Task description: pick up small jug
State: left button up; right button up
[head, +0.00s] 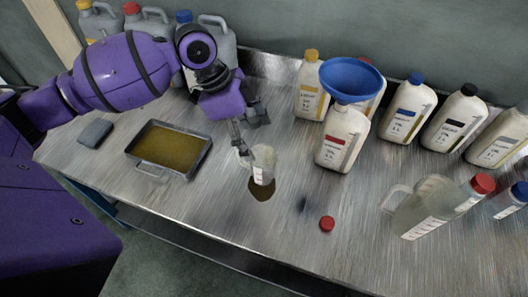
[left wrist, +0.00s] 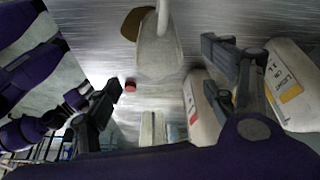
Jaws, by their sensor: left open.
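The small jug (head: 263,163) is a clear, pale jug with a white label, standing on the metal table near its middle. A dark brown patch (head: 261,190) shows at its base. My left gripper (head: 250,134) is open, just behind and above the jug in the head view. In the left wrist view, the jug (left wrist: 160,55) shows between the spread fingers of the gripper (left wrist: 162,68), with its handle toward the top. No finger clearly touches it.
A bottle with a blue funnel (head: 350,78) stands right of the jug, beside several other white bottles. A tray of brown oil (head: 150,168) is on the left. A red cap (head: 327,223) and a large clear jug (head: 425,212) are at the right front.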

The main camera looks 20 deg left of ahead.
aim_at(261, 155)
pick_arm(q)
jog(key=f, duration=0.2)
jog(key=s+d+f, duration=0.1)
jog(key=shift+d, duration=0.1)
jog(key=x, duration=0.4)
jog(key=shift+w+f, duration=0.15)
jog(key=shift+w, duration=0.2)
jog(key=c, duration=1.2)
pick_arm(e)
jog(key=shift+s+d+f, duration=0.1)
jog(key=shift+s+f, duration=0.05)
jog(key=shift+s, duration=0.4)
jog(key=shift+s+d+f, duration=0.1)
jog(key=shift+s+f, duration=0.05)
jog(key=shift+s, duration=0.35)
